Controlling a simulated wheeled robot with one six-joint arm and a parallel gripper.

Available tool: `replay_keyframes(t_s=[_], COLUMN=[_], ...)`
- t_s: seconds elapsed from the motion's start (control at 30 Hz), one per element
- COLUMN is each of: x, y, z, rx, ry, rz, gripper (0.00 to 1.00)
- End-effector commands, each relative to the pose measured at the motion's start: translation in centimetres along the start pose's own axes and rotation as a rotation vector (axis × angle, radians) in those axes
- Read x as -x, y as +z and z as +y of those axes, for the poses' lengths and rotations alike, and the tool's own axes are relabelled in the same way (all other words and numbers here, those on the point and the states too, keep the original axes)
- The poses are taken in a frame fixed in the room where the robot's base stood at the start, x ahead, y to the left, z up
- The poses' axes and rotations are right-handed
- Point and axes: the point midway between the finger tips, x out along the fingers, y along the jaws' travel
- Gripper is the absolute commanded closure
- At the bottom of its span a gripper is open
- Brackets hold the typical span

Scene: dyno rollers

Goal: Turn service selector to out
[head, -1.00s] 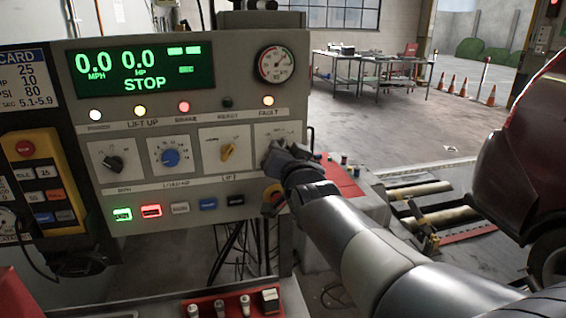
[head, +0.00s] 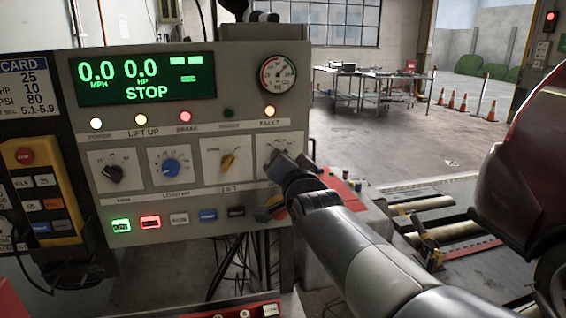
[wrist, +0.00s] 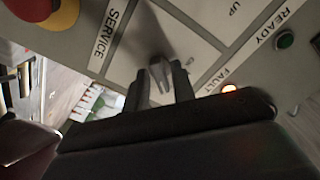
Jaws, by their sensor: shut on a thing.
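The service selector (wrist: 156,72) is a small grey knob on a white plate, next to a label (wrist: 107,35) reading SERVICE in the wrist view. My gripper (wrist: 160,84) is shut on this knob, one dark finger on each side. In the head view, my gripper (head: 282,165) is at the rightmost selector plate (head: 284,142) of the grey control panel (head: 200,128) and hides most of the knob. I cannot read the selector's position marks.
A lit fault lamp (head: 270,111) is above. A dark red car (head: 525,170) stands at the right.

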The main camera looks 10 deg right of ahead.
Motion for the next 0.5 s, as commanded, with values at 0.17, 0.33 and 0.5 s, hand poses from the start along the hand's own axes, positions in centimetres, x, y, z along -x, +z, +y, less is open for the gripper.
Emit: replay_keyframes(t_s=[0.17,0.33,0.5], x=[-0.01,0.01,0.75], y=[0.00,0.00,0.00], z=[0.00,0.00,-0.01], rx=[0.000,0.000,0.001], ry=[0.000,0.000,-0.001], rz=[0.000,0.000,0.001], gripper=[0.67,0.67,0.67])
